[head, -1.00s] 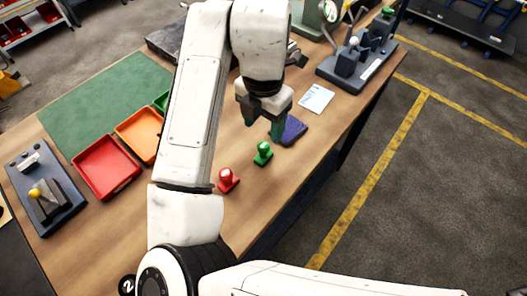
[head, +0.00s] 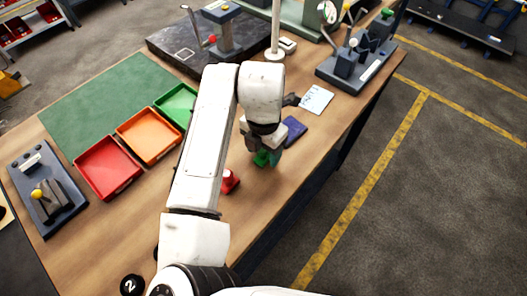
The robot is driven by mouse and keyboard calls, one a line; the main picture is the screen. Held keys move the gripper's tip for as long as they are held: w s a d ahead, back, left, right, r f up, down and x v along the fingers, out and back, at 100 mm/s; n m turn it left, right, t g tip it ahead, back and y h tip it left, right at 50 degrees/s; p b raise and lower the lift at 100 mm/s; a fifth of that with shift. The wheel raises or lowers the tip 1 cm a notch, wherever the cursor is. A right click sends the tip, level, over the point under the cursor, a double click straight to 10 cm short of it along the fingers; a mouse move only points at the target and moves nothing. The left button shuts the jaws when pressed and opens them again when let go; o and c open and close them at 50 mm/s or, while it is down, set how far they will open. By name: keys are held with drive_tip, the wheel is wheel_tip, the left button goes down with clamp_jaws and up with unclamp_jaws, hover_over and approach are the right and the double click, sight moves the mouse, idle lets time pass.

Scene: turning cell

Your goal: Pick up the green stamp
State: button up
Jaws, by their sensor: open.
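The green stamp (head: 262,158) stands on the wooden bench near its front edge. My gripper (head: 268,156) is down at the stamp, with its fingers beside or around it. The gripper is open; the arm's wrist hides most of the stamp, so I cannot tell whether the fingers touch it. A red stamp (head: 229,181) stands just to the left, partly covered by my arm.
A dark blue pad (head: 294,129) lies just behind the gripper, with a white card (head: 316,99) beyond it. Red (head: 107,168), orange (head: 149,135) and green (head: 175,105) trays stand to the left. A grey fixture (head: 356,65) stands at the back right.

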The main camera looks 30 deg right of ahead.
drive_tip(key=shift+c, duration=0.2)
drive_tip(key=c, duration=1.1)
drive_tip(key=shift+r, duration=0.15)
drive_tip(key=shift+r, duration=0.55)
drive_tip(key=s+r, duration=1.1)
drive_tip(key=s, duration=0.3)
drive_tip(key=shift+d+r+p, duration=0.25)
drive_tip(key=shift+r+p, duration=0.1)
drive_tip(key=shift+p, duration=0.1)
